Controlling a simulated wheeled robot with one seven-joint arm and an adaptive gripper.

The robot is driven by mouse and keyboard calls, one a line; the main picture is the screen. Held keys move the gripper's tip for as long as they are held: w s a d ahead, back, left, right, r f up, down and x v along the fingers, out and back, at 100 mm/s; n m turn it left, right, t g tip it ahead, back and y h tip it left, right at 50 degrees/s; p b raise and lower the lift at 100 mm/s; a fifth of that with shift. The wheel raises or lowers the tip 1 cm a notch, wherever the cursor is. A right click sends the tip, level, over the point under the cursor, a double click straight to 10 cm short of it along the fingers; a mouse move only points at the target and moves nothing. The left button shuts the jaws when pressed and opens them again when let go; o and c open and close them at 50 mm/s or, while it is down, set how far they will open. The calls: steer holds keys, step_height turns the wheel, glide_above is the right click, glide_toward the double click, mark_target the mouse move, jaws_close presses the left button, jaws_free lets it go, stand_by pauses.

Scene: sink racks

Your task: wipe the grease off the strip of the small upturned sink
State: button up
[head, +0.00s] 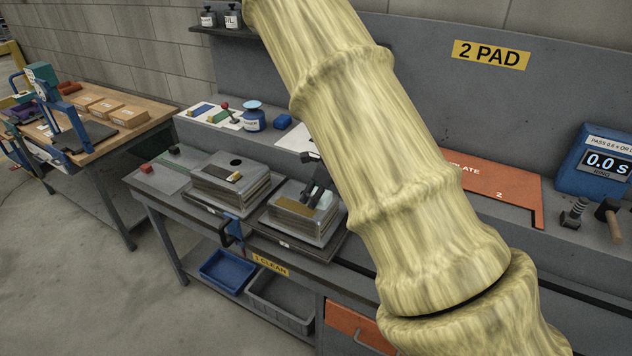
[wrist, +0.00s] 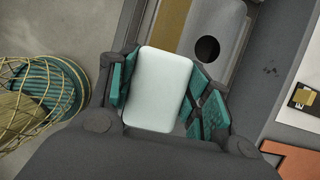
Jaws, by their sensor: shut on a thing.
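My gripper (head: 313,185) is over the right of two upturned finned sinks, this one (head: 300,228) looking the smaller. In the wrist view my gripper (wrist: 162,92) has its teal fingers on both sides of a pale, rounded pad (wrist: 160,88), shut on it. Below the pad, the sink's grey face (wrist: 228,22) shows with a dark round hole and a brownish-gold strip (wrist: 172,24). The pad covers part of the strip; I cannot tell whether it touches. In the head view the strip (head: 293,207) shows partly beside my gripper.
The other upturned sink (head: 230,192) stands to the left, with a dark and gold strip on top. A blue bin (head: 228,270) sits below. My arm hides the middle of the bench.

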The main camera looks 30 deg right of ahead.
steer(key=shift+w+a+r+p, duration=0.15)
steer(key=shift+r+p, duration=0.2)
steer(key=shift+r, duration=0.3)
steer(key=shift+a+r+p, duration=0.1)
steer(key=shift+r+p, duration=0.2)
steer(key=shift+r, duration=0.3)
steer(key=shift+d+r, duration=0.1)
steer(key=shift+r, duration=0.1)
